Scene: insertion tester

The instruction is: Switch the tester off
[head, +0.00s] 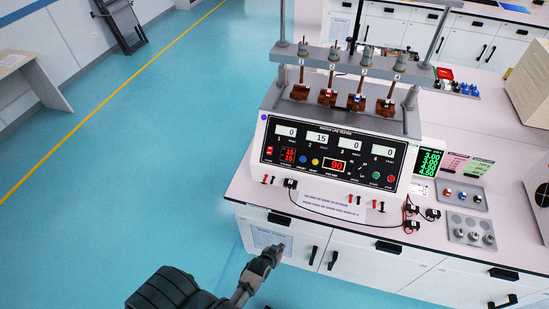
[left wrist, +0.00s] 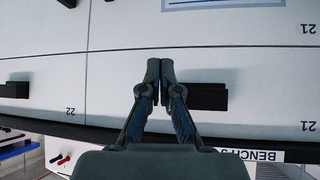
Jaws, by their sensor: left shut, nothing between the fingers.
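The tester (head: 333,152) stands on the bench, with a black front panel. Its displays are lit: the white ones read 0, 15, 0 and 0, and red digits show at the left and middle. A small red switch (head: 269,150) sits at the panel's left end; its position is too small to tell. My left gripper (head: 276,249) is low in front of the bench cabinets, below and apart from the panel. In the left wrist view its fingers (left wrist: 160,64) are shut together and empty, with cabinet fronts behind them. My right gripper is not in view.
The bench top (head: 258,190) has its front edge between my gripper and the tester. Black leads (head: 330,213) run along the tester's front. A grey tray (head: 470,231) with metal parts lies at the right. The blue floor (head: 130,150) at the left is clear.

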